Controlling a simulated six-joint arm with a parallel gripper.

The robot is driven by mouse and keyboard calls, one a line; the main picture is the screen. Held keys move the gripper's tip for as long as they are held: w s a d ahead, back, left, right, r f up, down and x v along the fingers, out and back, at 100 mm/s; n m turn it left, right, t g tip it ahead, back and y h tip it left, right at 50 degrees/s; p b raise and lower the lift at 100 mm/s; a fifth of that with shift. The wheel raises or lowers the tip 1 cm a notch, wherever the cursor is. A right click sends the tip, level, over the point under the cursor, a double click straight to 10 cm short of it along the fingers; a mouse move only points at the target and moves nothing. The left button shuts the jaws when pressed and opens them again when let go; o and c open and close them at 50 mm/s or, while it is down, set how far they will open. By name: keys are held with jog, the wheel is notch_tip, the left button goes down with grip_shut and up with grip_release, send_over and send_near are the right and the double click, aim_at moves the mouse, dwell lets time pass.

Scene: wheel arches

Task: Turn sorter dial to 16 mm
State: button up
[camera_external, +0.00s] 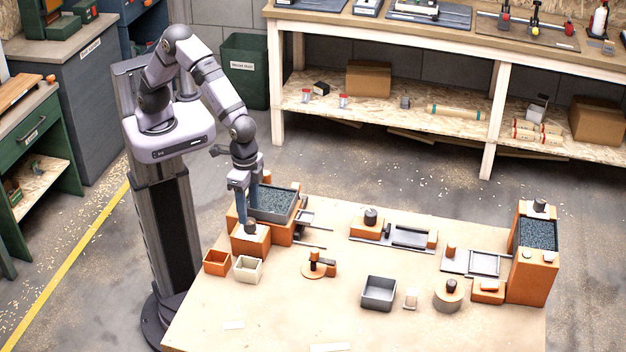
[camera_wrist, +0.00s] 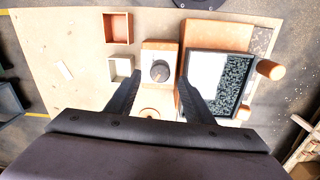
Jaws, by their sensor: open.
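A dark round dial knob (camera_external: 250,227) stands on a small orange block (camera_external: 250,245) at the table's left end. In the wrist view the knob (camera_wrist: 160,71) shows between the fingertips, with a light pointer mark on its top. My gripper (camera_external: 247,213) points down over this block, its fingers open on either side of the knob. In the wrist view my open gripper (camera_wrist: 158,85) appears apart from the knob. I cannot read any size marks, so the dial's setting cannot be told.
An orange unit with a grey tray of dark pellets (camera_external: 272,203) stands right behind the block. An orange bin (camera_external: 216,262) and a white bin (camera_external: 248,269) stand in front. A lever fixture (camera_external: 318,266) is to the right. The table's front is mostly clear.

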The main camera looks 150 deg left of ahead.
aim_at(249, 220)
jog(key=shift+r+b, duration=0.3)
jog(key=shift+r, duration=1.4)
jog(key=shift+s, duration=0.1)
jog(key=shift+s+d, duration=0.15)
jog(key=shift+d, duration=0.15)
jog(key=s+d+m, duration=0.4)
jog(key=s+d, duration=0.2)
jog(key=s, duration=0.3)
jog(key=s+d+f+m, duration=0.1)
jog(key=s+d+m, duration=0.2)
jog(key=s+d, duration=0.3)
jog(key=s, duration=0.3)
jog(key=shift+s+f+m, duration=0.25)
jog(key=shift+s+m, duration=0.05)
jog(key=shift+m, duration=0.1)
jog(key=shift+o, duration=0.2)
jog(key=shift+a, duration=0.1)
